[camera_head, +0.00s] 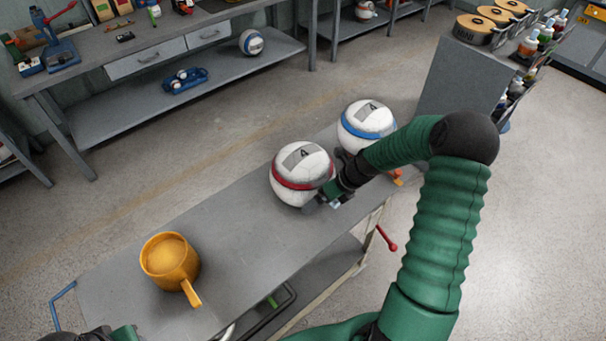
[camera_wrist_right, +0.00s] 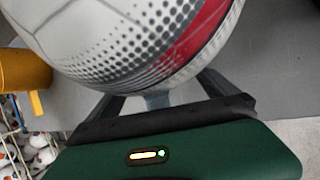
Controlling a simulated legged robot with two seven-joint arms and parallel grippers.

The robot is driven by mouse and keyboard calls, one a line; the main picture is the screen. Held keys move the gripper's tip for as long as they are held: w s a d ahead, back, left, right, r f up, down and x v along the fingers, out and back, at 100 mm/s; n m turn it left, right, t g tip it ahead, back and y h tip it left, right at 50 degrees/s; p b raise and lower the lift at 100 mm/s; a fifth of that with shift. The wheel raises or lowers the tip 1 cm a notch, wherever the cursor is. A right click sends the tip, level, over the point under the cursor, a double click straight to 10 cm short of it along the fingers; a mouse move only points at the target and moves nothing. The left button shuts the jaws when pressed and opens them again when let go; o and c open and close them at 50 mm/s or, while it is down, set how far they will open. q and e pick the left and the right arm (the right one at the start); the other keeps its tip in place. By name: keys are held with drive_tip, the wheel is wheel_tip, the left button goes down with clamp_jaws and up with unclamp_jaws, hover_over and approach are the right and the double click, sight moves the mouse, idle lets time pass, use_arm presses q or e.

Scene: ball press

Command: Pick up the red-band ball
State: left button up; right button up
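The red-band ball (camera_head: 301,174), white with a red stripe and a grey patch, sits on the grey cart top (camera_head: 245,235). My right gripper (camera_head: 327,194) is at the ball's lower right side. In the right wrist view the ball (camera_wrist_right: 120,35) fills the upper left, close in front of the gripper. The right fingers (camera_wrist_right: 160,97) are spread apart, with their tips hidden behind the ball; contact is unclear. Of my left arm, only a dark and green part (camera_head: 95,334) shows at the bottom left edge; its finger state is unclear.
A blue-band ball (camera_head: 367,125) stands just behind the red-band ball, close to my right forearm. A yellow mug (camera_head: 170,262) stands at the cart's near left. The cart top between mug and ball is clear. A workbench (camera_head: 160,45) stands behind, across the floor.

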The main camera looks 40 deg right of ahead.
drive_tip(key=shift+a+r, duration=0.15)
drive_tip(key=c, duration=0.8)
clamp_jaws()
idle(0.3)
